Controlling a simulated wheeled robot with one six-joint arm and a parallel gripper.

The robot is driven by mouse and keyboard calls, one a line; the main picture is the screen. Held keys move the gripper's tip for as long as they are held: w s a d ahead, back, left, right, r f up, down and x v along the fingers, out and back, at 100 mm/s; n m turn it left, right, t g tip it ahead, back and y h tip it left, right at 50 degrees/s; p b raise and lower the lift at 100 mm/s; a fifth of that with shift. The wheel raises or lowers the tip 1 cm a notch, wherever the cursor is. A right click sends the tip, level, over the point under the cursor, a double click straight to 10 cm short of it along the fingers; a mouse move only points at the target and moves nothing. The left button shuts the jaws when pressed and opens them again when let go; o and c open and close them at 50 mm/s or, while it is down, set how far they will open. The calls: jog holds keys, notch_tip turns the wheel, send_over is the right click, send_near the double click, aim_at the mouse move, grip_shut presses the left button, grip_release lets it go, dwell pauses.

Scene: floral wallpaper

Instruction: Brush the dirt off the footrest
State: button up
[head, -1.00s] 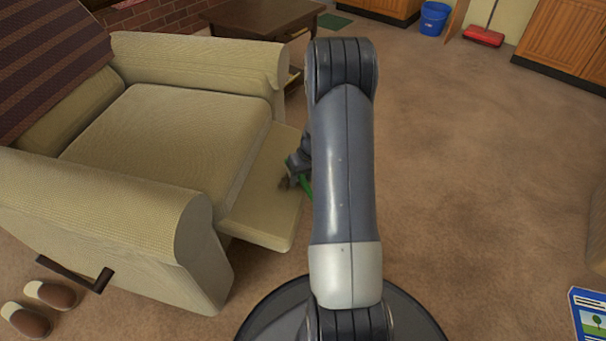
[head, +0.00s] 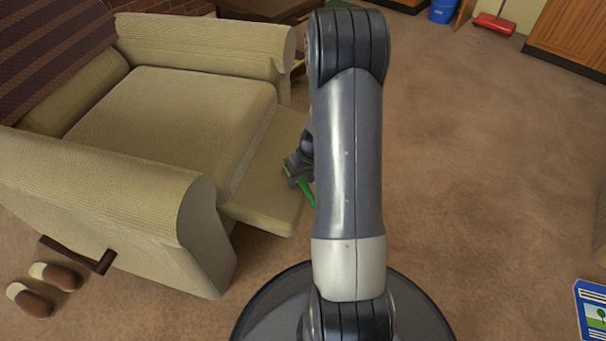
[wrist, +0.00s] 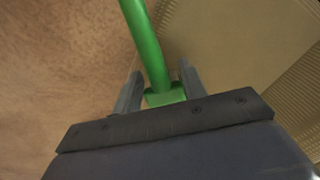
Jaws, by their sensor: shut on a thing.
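The beige footrest (head: 262,205) extends from the front of the armchair (head: 170,115). My gripper (head: 296,166) is over the footrest's right part, partly hidden behind my arm. It is shut on a green brush (head: 306,190), whose handle slants down to the right. In the wrist view the green brush (wrist: 150,50) sits between the two fingers of my gripper (wrist: 157,92), with the smooth footrest (wrist: 205,45) beyond it. The brush's bristles are hidden. I see no dirt on the visible part of the footrest; my arm hides its right edge.
Slippers (head: 42,287) lie on the carpet beside the chair's side lever (head: 80,255). A blue bucket (head: 442,10) and a red sweeper (head: 494,22) stand at the back. A blue-framed picture (head: 592,310) is at the lower right. The carpet to the right is open.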

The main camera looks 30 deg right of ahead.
jog(key=shift+s+a+b, duration=0.5)
jog(key=shift+s+a, duration=0.65)
jog(key=shift+a, duration=0.05)
jog(key=shift+w+a, duration=0.1)
jog(key=shift+a, duration=0.05)
jog(key=shift+w+a, duration=0.1)
jog(key=shift+w+d+r, duration=0.1)
jog(key=shift+w+d, duration=3.35)
jog(key=shift+d, duration=0.2)
jog(key=shift+w+d+p, duration=0.4)
jog(key=shift+w+d, duration=2)
jog(key=shift+d, duration=0.05)
jog(key=shift+s, duration=0.1)
